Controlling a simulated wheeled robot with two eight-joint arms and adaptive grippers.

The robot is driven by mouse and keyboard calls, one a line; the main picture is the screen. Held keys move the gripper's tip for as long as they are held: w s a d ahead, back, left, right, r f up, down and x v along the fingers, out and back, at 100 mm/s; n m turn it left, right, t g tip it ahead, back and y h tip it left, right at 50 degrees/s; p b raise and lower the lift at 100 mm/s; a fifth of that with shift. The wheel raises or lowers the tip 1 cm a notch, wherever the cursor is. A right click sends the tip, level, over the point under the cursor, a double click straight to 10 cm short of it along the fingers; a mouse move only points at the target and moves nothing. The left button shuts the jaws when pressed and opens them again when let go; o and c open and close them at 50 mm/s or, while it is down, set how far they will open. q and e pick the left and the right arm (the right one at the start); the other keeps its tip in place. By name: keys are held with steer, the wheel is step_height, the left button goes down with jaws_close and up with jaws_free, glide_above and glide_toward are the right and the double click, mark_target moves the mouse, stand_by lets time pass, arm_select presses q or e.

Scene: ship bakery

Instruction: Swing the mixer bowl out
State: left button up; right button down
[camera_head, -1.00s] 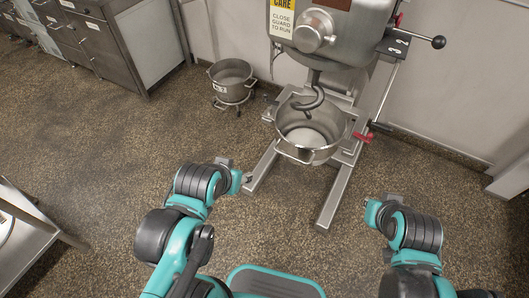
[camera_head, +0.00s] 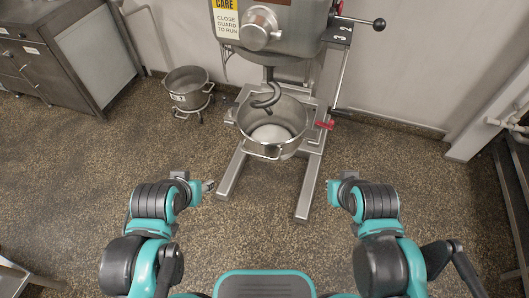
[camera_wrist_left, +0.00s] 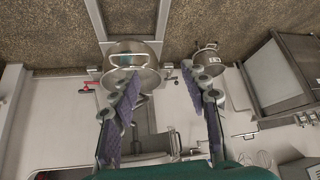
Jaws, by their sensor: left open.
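The steel mixer bowl (camera_head: 250,128) sits in the mixer's frame under the grey mixer head (camera_head: 285,38). The dough hook (camera_head: 268,95) hangs down into its opening. A bowl handle (camera_head: 262,153) faces me. My left gripper (camera_head: 208,186) is in front of the bowl and to its left, apart from it. In the left wrist view its two purple-padded fingers (camera_wrist_left: 160,75) are spread and empty, and the bowl (camera_wrist_left: 122,47) shows beyond them, upside down. My right gripper (camera_head: 333,190) is in front and to the right, apart from the bowl; its finger opening is unclear.
A second pot (camera_head: 187,91) stands on a low wheeled stand behind left. The mixer's floor legs (camera_head: 309,190) reach toward me. A red handle (camera_head: 325,125) and a black-knobbed lever (camera_head: 378,23) are on the mixer's right. Open floor lies between me and the mixer.

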arm_select(q)
steer(key=shift+r, duration=0.1)
steer(key=c, duration=0.5)
steer(key=shift+m+g, duration=0.3)
steer(key=shift+m, duration=0.1)
steer(key=w+r, duration=0.1)
steer(key=w, duration=0.2)
steer(key=w+d+r, duration=0.1)
steer(key=w, duration=0.1)
steer(key=shift+r+p, duration=0.35)
jaws_close()
steer(key=w+d+f+m+g+h+p, duration=0.1)
steer(key=w+d+f, duration=0.15)
steer(key=w, duration=0.75)
steer(key=w+d+f+m+g+p, duration=0.1)
steer(key=w+d+m, duration=0.15)
steer(key=w, duration=0.65)
steer(key=w+d+f+b, duration=0.1)
steer(key=w+f, duration=0.3)
steer(key=f, duration=0.4)
steer(key=w+d+f+m+g, duration=0.1)
steer(key=w+d+f, duration=0.3)
steer(key=f, duration=0.4)
steer(key=w+d+f+m+h+b, duration=0.1)
steer(key=w+d+f, duration=0.2)
steer(key=w+f, duration=0.3)
step_height(320, 180, down, 3)
steer(key=shift+w+b, duration=0.15)
steer(key=shift+b, duration=0.2)
